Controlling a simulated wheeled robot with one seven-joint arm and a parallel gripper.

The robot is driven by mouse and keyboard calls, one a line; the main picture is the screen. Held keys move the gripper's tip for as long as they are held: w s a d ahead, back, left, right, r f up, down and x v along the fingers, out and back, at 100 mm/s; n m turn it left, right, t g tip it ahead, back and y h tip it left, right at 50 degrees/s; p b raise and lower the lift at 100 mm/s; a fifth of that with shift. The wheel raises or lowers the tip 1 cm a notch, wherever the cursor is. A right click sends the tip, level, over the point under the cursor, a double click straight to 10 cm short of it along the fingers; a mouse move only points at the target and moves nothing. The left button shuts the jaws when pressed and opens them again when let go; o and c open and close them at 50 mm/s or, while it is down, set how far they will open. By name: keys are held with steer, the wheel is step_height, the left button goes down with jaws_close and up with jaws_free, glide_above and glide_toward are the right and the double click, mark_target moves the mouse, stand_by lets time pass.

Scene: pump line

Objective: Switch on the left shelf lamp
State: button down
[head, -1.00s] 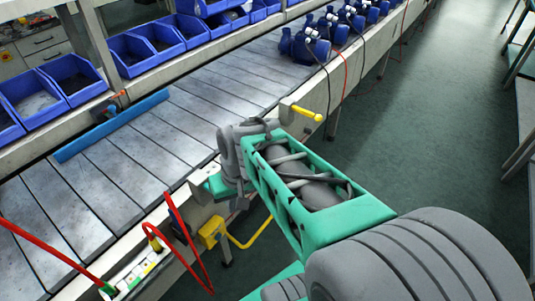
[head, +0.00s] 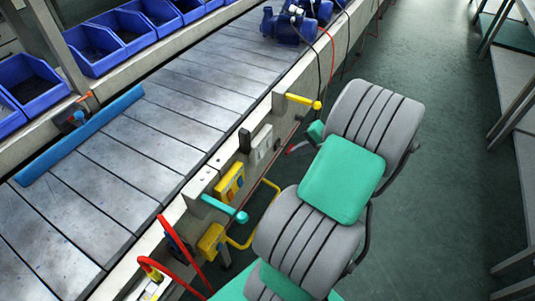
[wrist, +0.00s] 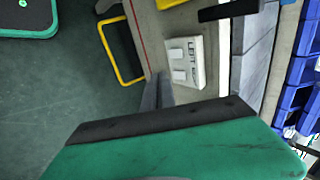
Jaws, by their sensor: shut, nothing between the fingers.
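A pale switch plate with two rockers (wrist: 185,62) is on the front side of the conveyor in the wrist view. Its lettering seems to begin with "LEFT", but is small and tilted. A light grey plate on the conveyor side in the head view (head: 262,145) looks like the same one. My gripper (wrist: 157,92) is shut and empty, its dark fingertips just short of the plate in the picture; I cannot tell whether they touch it. In the head view my arm hides most of the gripper. No lamp is clearly visible.
Blue bins (head: 95,42) line the far shelf. The green floor (head: 440,130) to the right is clear.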

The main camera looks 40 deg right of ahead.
mark_target(261, 154)
steer(key=shift+w, duration=0.1)
steer(key=w+r+b+x, duration=0.1)
steer(key=x, duration=1.2)
steer(key=shift+w+a+r, duration=0.2)
steer(key=shift+w+a, duration=0.15)
steer(key=shift+a, duration=0.05)
